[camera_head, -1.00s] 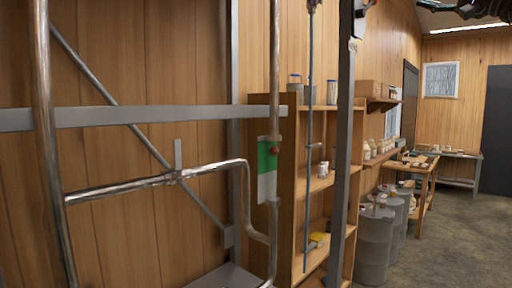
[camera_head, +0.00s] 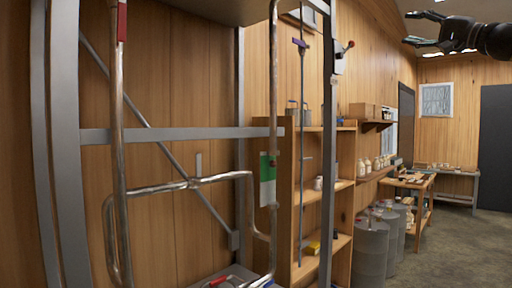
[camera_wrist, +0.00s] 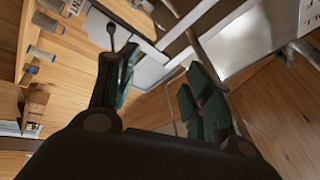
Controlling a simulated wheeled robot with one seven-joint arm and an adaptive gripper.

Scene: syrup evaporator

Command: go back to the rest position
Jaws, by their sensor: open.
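My gripper (camera_head: 424,29) is at the top right of the head view, held high in front of the far wall and ceiling. Its fingers point left and stand apart, with nothing between them. In the wrist view my gripper (camera_wrist: 157,92) shows two dark fingers with teal pads, spread and empty. Behind them lie a metal frame and a pale panel, at a distance I cannot judge.
A metal frame with pipes (camera_head: 185,187) fills the left of the head view. A wooden shelf (camera_head: 322,185) stands beyond it. Grey drums (camera_head: 371,250) and a wooden table (camera_head: 411,184) line the wall. The floor (camera_head: 452,244) at right is clear.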

